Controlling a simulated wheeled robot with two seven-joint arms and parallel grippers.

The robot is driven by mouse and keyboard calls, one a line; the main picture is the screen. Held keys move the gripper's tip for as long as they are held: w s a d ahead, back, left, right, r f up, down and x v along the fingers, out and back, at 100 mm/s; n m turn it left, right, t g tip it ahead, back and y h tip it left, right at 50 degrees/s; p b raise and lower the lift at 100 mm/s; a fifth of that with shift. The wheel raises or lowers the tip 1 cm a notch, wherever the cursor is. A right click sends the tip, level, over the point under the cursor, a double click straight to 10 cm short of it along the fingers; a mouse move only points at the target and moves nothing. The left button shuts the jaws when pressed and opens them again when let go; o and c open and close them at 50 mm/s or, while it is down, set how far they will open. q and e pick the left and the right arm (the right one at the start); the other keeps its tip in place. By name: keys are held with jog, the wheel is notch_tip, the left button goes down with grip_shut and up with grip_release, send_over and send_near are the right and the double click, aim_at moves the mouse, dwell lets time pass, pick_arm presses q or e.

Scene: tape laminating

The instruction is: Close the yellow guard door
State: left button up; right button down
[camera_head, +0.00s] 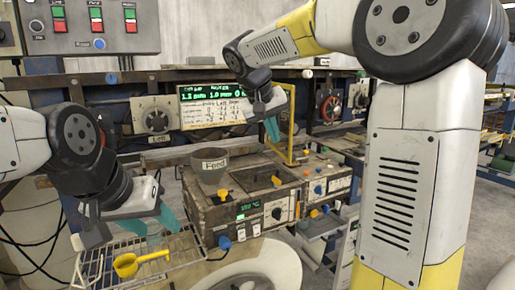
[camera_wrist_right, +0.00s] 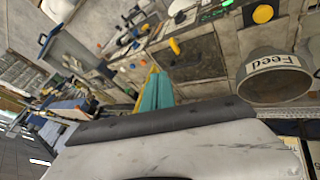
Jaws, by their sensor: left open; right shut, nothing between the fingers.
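The yellow guard door (camera_head: 291,130) is a thin yellow frame standing upright over the back right part of the machine (camera_head: 240,205). Its lower edge runs along the machine top. My right gripper (camera_head: 271,129) is shut and empty, its teal fingertips pointing down just left of the door's right post. In the right wrist view the teal fingers (camera_wrist_right: 156,93) show with a thin yellow strip beside them; I cannot tell whether they touch it. My left gripper (camera_head: 153,224) is open and empty, above the wire rack at the left.
A grey Feed cup (camera_head: 210,170) stands on the machine's left top. A readout panel (camera_head: 213,107) stands behind. Small knobs and a yellow handle (camera_head: 277,181) stick up from the machine.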

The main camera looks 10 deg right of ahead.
jog(key=w+a, duration=0.3)
send_near(288, 157)
notch_tip(288, 157, down, 4)
jog(key=w+a, duration=0.1)
jog(key=a, duration=0.2)
jog(key=shift+h, duration=0.4)
jog(key=d, duration=0.2)
jog(key=w+d, duration=0.1)
jog(key=d, duration=0.1)
jog(key=shift+w+f, duration=0.1)
jog(key=shift+w, duration=0.1)
jog(key=shift+d, duration=0.1)
